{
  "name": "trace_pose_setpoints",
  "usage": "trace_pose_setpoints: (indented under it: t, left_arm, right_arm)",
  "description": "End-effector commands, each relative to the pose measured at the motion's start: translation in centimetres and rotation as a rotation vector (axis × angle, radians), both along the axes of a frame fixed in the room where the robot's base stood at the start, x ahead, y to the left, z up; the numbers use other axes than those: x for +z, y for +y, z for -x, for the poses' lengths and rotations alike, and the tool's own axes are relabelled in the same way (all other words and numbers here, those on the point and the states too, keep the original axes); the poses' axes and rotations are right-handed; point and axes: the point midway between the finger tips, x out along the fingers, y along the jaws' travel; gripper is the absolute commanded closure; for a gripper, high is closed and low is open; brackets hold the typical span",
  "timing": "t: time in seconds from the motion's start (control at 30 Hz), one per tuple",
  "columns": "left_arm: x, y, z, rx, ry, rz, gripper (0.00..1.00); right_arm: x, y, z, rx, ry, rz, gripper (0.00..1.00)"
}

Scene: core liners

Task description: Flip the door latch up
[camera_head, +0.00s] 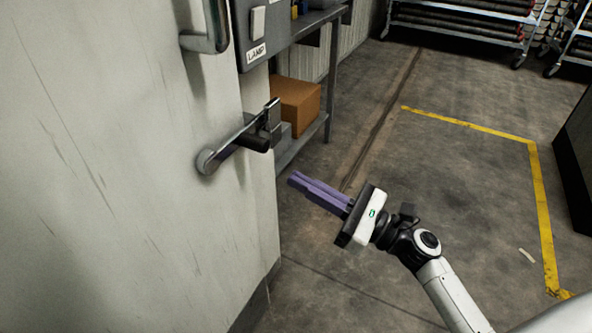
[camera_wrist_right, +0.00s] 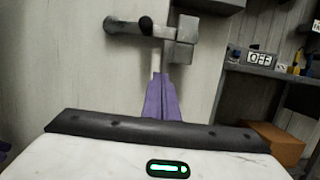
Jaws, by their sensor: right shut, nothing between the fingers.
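The door latch (camera_head: 236,143) is a metal bar with a round pivot at its left end, mounted on a pale door (camera_head: 110,180). In the head view it slants up to the right, ending in a blocky catch near the door's edge. It also shows in the right wrist view (camera_wrist_right: 150,28), at the top. My right gripper (camera_head: 293,179), with purple fingers, is shut and empty, to the right of the latch and a little lower in the head view, apart from it. In the right wrist view its fingers (camera_wrist_right: 158,77) point up toward the latch's catch.
A door handle (camera_head: 208,40) is above the latch. A shelf unit (camera_head: 318,30) with a cardboard box (camera_head: 297,104) stands beyond the door's edge. Wheeled racks (camera_head: 460,22) are at the back. The floor (camera_head: 440,170) right of the door is mostly clear, with yellow lines.

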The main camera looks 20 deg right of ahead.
Motion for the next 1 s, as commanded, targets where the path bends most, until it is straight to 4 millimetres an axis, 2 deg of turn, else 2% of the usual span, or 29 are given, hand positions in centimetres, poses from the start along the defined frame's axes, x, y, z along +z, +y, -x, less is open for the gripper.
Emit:
trace_pose_setpoints:
  t: [0.4,0.5,0.63,1.0]
  left_arm:
    - [0.3,0.0,0.0,-0.001,0.0,-0.001,0.69]
    - [0.8,0.0,0.0,-0.004,0.003,-0.007,0.69]
    - [0.6,0.1,0.1,-0.008,0.009,-0.015,0.69]
    - [0.5,0.2,0.1,-0.009,0.012,-0.02,0.69]
  right_arm:
    - [2.6,5.1,-6.5,0.001,-0.004,0.002,1.0]
    - [4.4,4.9,-6.3,0.001,-0.003,0.004,1.0]
    - [5.6,4.9,-6.3,0.001,-0.002,0.003,1.0]
    - [6.0,4.9,-6.3,0.0,-0.001,0.001,1.0]
